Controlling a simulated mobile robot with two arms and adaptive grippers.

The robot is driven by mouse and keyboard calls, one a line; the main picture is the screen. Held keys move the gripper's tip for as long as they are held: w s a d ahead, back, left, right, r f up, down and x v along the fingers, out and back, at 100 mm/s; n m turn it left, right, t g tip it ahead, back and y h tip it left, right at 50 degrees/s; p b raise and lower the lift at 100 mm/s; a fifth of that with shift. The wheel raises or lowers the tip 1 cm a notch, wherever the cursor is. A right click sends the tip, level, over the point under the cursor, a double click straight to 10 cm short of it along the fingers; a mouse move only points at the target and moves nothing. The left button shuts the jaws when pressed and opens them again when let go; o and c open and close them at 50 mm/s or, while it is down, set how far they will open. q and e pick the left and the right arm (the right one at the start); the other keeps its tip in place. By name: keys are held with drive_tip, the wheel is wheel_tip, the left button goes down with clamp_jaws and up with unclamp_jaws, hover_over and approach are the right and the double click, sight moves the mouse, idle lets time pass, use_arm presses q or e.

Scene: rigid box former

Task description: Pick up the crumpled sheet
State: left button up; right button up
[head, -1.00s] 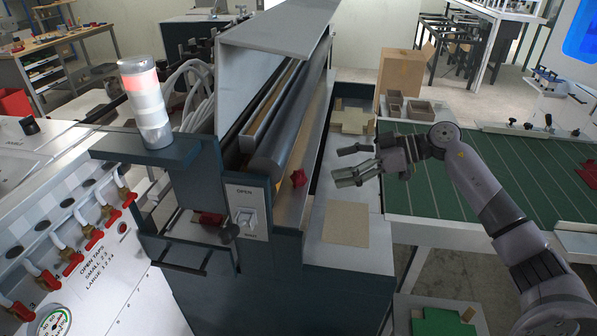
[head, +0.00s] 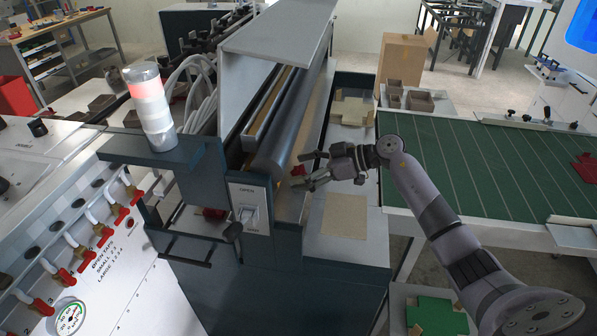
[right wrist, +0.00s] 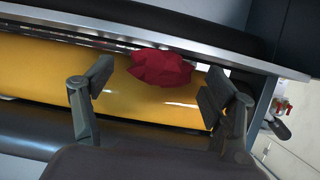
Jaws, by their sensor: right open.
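The crumpled sheet (right wrist: 162,68) is a dark red wad. In the right wrist view it rests against the shiny yellow roller (right wrist: 40,72), under a metal edge. My right gripper (right wrist: 155,95) is open and empty, with one finger on each side of the sheet's line in that view and the sheet beyond the fingertips. In the head view the right gripper (head: 303,170) is at the machine's front side, and its fingers largely cover the red sheet (head: 298,171). My left gripper is not in view.
A grey cover (head: 275,35) and a long dark roller (head: 298,120) run along the machine beside the sheet. A flat brown blank (head: 345,216) lies on the side ledge. A green conveyor (head: 480,165) is on the right, and a signal lamp (head: 150,105) stands left.

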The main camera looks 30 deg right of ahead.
drive_tip(key=shift+d, duration=0.1)
drive_tip(key=c, duration=0.8)
drive_tip(key=shift+c, duration=0.2)
drive_tip(key=shift+r, duration=0.1)
